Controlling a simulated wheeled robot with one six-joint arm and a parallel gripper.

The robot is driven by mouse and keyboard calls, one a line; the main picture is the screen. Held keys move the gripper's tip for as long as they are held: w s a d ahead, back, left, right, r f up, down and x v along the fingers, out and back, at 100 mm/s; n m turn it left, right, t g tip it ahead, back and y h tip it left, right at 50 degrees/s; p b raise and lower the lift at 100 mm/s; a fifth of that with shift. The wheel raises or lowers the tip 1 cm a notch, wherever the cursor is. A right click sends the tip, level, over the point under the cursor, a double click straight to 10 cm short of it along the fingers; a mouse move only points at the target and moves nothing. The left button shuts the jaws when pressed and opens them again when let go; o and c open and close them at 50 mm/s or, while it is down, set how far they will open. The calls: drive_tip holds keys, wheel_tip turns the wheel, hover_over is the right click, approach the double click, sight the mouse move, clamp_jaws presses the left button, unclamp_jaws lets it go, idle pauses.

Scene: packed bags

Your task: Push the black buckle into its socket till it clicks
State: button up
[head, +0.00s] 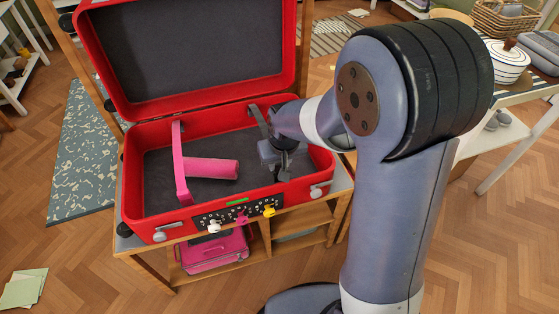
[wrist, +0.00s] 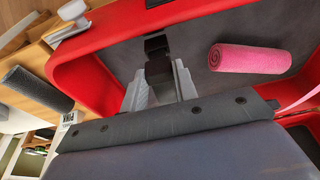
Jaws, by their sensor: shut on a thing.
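The black buckle (wrist: 159,69) is between the grey fingers of my gripper (wrist: 160,86) in the wrist view, and the gripper is shut on it. Just beyond it is another small black piece (wrist: 155,43), perhaps the socket; I cannot tell whether the two touch. In the head view my gripper (head: 283,168) points down inside the right part of an open red suitcase (head: 216,118). A dark grey strap (head: 258,121) comes from the suitcase's back wall beside the gripper. The buckle is too hidden by my gripper to make out in the head view.
A pink roll (head: 211,168) lies on the suitcase's dark floor beside a pink strap (head: 180,160); the roll also shows in the wrist view (wrist: 250,58). The raised lid (head: 200,45) stands behind. Silver latches (head: 319,189) and small figures (head: 268,211) are along the front wall.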

drive_tip(key=shift+f+b, duration=0.7)
drive_tip(key=shift+f, duration=0.3)
drive_tip(key=o, duration=1)
drive_tip(key=p+v, duration=0.2)
drive_tip(key=v, duration=0.8)
drive_tip(key=shift+r, duration=0.45)
drive_tip(key=shift+s, duration=0.1)
